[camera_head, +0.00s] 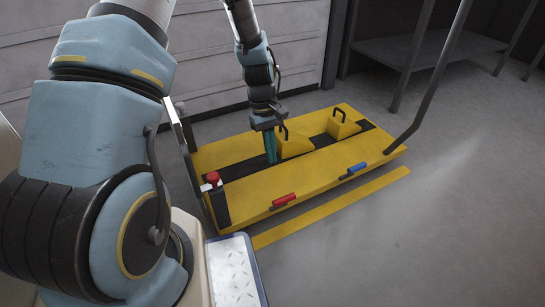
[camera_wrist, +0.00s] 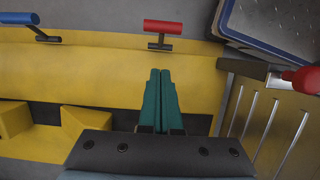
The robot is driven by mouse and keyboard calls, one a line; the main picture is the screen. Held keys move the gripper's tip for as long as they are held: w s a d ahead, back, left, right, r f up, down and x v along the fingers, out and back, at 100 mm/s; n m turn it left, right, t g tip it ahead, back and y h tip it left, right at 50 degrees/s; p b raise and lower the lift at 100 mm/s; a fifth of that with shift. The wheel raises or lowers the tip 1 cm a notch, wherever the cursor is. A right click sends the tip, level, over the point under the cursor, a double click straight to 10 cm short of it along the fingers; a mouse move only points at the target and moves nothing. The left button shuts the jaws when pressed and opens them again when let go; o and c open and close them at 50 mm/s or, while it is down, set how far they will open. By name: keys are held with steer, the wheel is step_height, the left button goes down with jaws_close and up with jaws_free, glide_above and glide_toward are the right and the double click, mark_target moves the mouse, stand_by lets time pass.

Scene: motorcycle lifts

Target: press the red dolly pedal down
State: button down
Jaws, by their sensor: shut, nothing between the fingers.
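The red pedal (camera_head: 284,200) is a short red bar on a dark stem at the front edge of the yellow platform (camera_head: 340,165). In the wrist view the red pedal (camera_wrist: 163,27) lies beyond my fingertips, with a gap between. It appears raised, but its exact tilt is hard to judge. My gripper (camera_head: 271,160) points down over the platform, behind the red pedal in the head view. Its teal fingers (camera_wrist: 159,72) are together with nothing between them.
A blue pedal (camera_head: 357,168) sits farther right on the same edge. Two yellow wedge blocks (camera_head: 294,145) with black handles stand on the platform. A red knob (camera_head: 213,177) tops the left end. A grey bar (camera_head: 432,75) rises at the right. Floor in front is clear.

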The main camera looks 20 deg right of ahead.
mark_target(281, 202)
steer(key=s+f+b, duration=0.1)
steer(key=f, duration=0.1)
steer(key=s+f+b, duration=0.2)
steer(key=f, duration=0.1)
steer(key=s+d+f+b, duration=0.1)
steer(key=s+f+b, duration=0.1)
steer(key=f, duration=0.1)
steer(key=shift+s+f, duration=0.1)
steer(key=shift+f, duration=0.1)
steer(key=shift+s, duration=0.1)
steer(key=shift+s+d+r+p, duration=0.1)
steer(key=shift+s+p, duration=0.05)
steer(key=shift+p, duration=0.15)
